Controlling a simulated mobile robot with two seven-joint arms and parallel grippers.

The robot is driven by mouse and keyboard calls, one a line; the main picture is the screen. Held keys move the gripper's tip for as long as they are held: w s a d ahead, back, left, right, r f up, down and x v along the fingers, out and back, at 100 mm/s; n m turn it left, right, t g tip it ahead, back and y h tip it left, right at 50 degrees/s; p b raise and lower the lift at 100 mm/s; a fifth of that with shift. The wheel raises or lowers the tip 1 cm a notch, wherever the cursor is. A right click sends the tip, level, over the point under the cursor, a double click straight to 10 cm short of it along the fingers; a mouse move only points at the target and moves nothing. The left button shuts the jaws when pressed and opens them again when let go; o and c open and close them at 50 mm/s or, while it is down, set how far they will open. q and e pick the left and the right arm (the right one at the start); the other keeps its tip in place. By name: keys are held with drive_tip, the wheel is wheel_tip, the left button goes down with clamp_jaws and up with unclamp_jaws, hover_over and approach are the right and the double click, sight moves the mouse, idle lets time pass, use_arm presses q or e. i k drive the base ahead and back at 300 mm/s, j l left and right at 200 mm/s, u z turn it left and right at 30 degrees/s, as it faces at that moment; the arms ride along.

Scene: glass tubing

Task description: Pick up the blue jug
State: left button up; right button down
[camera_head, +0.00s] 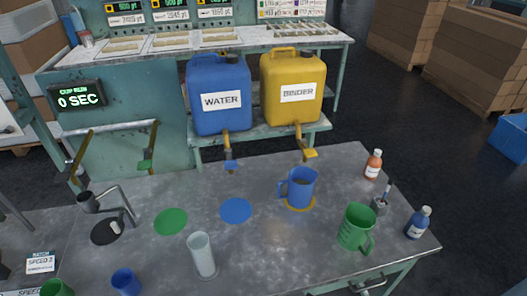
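The blue jug (301,188) stands upright on a yellow round marker (289,205) on the grey table (260,250), below the yellow binder container. Its handle points to the left. A smaller blue cup (126,282) stands at the front left of the table. Neither of my grippers shows in the head view.
A green jug (356,227) stands to the right in front of the blue jug. A clear glass cylinder (202,255) stands at the front. Blue (236,210) and green (171,221) round markers are bare. An orange-brown bottle (373,164) and a blue bottle (418,222) are at the right.

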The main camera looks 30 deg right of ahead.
sight(302, 181)
drive_tip(key=u, duration=1.4)
drive_tip(key=z, duration=2.5)
drive_tip(key=i+l, duration=0.15)
drive_tip(key=l, duration=0.2)
drive_tip(key=i+l+u, duration=0.1)
drive_tip(key=l, duration=0.25)
drive_tip(key=i+l, duration=0.15)
drive_tip(key=l, duration=0.2)
drive_tip(key=i+l, duration=0.15)
drive_tip(key=l, duration=0.25)
drive_tip(key=i+l+u, duration=0.1)
drive_tip(key=l, duration=0.25)
